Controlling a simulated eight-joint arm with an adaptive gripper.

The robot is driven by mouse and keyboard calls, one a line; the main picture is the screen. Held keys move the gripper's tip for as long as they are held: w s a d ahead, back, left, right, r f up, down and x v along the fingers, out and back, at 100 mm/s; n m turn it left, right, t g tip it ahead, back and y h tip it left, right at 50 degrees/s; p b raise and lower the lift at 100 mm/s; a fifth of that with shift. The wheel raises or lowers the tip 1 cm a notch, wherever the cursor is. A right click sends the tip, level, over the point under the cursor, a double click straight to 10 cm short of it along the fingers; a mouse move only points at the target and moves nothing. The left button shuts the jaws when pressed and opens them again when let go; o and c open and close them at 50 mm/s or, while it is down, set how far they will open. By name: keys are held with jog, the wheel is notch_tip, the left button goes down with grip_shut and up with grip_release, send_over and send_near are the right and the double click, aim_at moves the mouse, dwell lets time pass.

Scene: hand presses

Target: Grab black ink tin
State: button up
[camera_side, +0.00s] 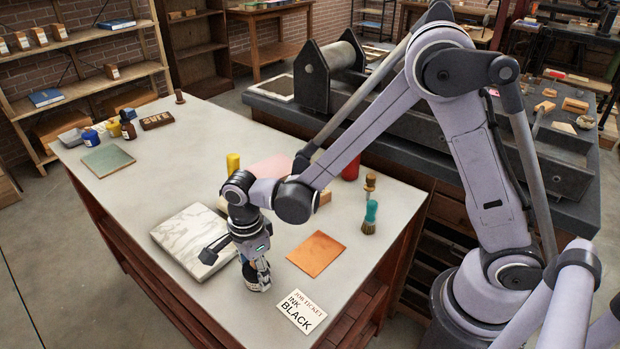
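My gripper (257,274) points down at the front of the light-topped table, between a marbled slab and a job ticket. A small dark round thing with pale patches (259,285) shows at its fingertips, low on the table. It looks like a tin, but the fingers hide most of it and I cannot read a label. I cannot tell whether the fingers are closed on it. The job ticket (301,311) reads "INK BLACK" and lies flat, to the right of the gripper.
The marbled slab (188,236) lies left of my gripper, a copper plate (316,254) to the right. A teal-handled brush (370,218), yellow tin (233,163) and red tin (351,168) stand farther back. Jars (90,137) and a green plate (107,161) are at the far left.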

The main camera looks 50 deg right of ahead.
jog(key=shift+c, duration=1.1)
jog(key=shift+r, duration=0.15)
